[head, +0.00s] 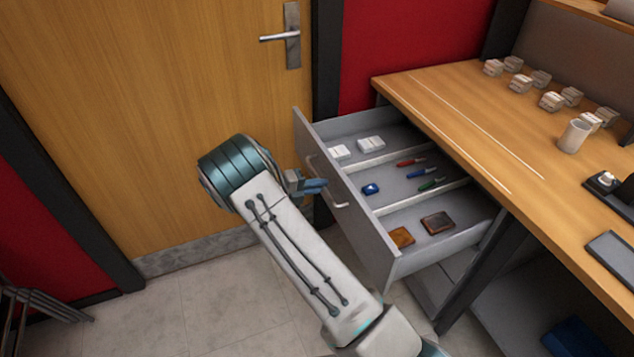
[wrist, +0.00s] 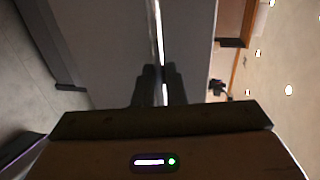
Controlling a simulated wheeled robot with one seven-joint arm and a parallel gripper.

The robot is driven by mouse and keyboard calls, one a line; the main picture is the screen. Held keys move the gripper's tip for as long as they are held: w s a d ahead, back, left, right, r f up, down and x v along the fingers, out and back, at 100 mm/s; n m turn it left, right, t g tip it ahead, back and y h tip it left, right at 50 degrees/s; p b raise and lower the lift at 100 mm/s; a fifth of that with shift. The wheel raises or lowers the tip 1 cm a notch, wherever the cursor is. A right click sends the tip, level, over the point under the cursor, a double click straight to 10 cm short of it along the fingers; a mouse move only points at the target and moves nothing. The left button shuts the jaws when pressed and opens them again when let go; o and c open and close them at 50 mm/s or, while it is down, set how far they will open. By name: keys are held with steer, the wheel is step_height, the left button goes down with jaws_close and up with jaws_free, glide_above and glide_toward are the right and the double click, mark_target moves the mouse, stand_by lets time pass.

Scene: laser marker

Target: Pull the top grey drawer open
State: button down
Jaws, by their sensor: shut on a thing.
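The top grey drawer (head: 345,213) is pulled well out from under the wooden desk, and its inside shows in the head view. Its front carries a curved metal bar handle (head: 327,182). My gripper (head: 318,186) is at the handle, with its blue fingers shut on the bar. In the wrist view the handle (wrist: 157,30) runs as a bright bar between the dark fingers of my gripper (wrist: 160,85), in front of the grey drawer front (wrist: 105,45).
The drawer holds white blocks (head: 370,143), coloured pens (head: 421,172) and brown items (head: 437,222) in compartments. The wooden desk (head: 450,110) stands to the right with a white cup (head: 574,136). A wooden door (head: 150,120) is behind my arm.

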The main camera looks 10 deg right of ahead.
steer(key=shift+a, duration=0.1)
steer(key=c, duration=1.5)
jaws_free()
steer(key=v, duration=1.4)
steer(key=shift+b, duration=0.4)
